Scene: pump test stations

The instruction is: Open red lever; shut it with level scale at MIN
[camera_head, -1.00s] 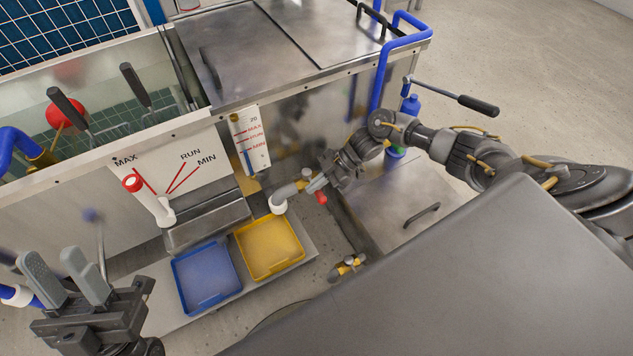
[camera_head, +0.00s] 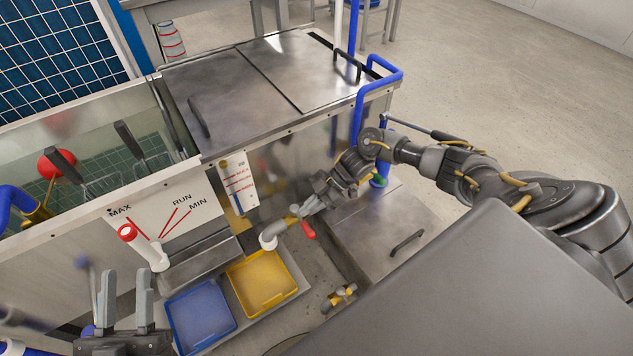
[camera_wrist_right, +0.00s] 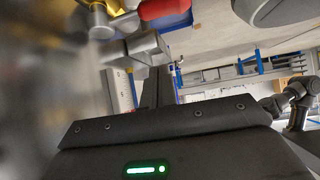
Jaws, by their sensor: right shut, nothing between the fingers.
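The small red lever (camera_head: 308,230) sits on the valve of the pipe, whose white mouth (camera_head: 268,240) is above the yellow tray. The lever points down and to the right. My right gripper (camera_head: 300,209) is shut and empty, close beside the valve; I cannot tell if it touches. The red lever (camera_wrist_right: 165,8) is also at the top of the right wrist view, near the fingers. The white level scale (camera_head: 237,178) has red marks and a blue column low in it; its exact level is too small to read. My left gripper (camera_head: 125,297) is open and empty at lower left.
A yellow tray (camera_head: 291,288) and a blue tray (camera_head: 228,320) lie below the tank. A white lever with a red cap (camera_head: 127,232) stands by the MAX, RUN, MIN panel (camera_head: 190,232). A blue pipe (camera_head: 358,115) rises beside the right arm.

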